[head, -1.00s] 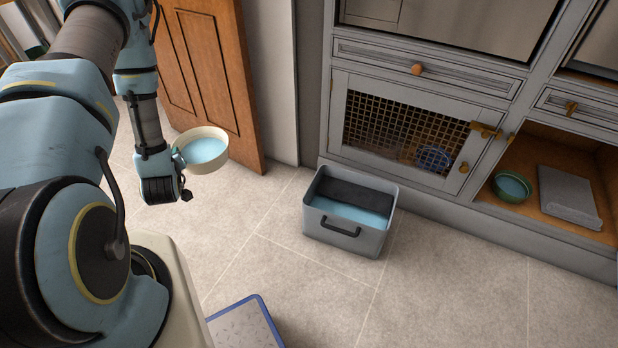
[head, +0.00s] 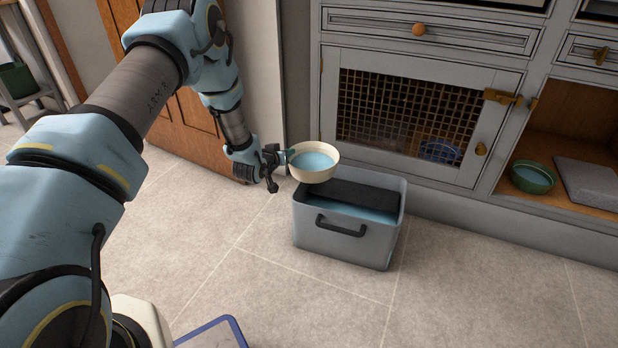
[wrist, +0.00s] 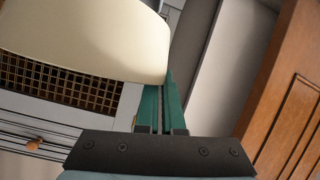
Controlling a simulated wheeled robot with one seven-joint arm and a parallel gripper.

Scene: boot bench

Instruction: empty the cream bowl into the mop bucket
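The cream bowl (head: 315,163) is held upright with blue liquid in it, above the back left part of the mop bucket. My gripper (head: 285,158) is at the bowl's left side, and its green fingers (wrist: 160,108) are closed at the bowl's wall. In the wrist view the cream bowl (wrist: 90,40) fills the upper left. The grey mop bucket (head: 350,230) stands on the floor with a dark handle on its front. Blue liquid and a dark panel show inside it. The bowl hides part of the bucket's back left rim.
A grey cabinet with a mesh door (head: 410,120) stands close behind the bucket. A green bowl (head: 533,177) and a grey slab (head: 590,185) lie in its open compartment. A wooden door (head: 190,130) is behind my arm. A blue-edged tray (head: 215,335) lies at the front. Floor right of the bucket is clear.

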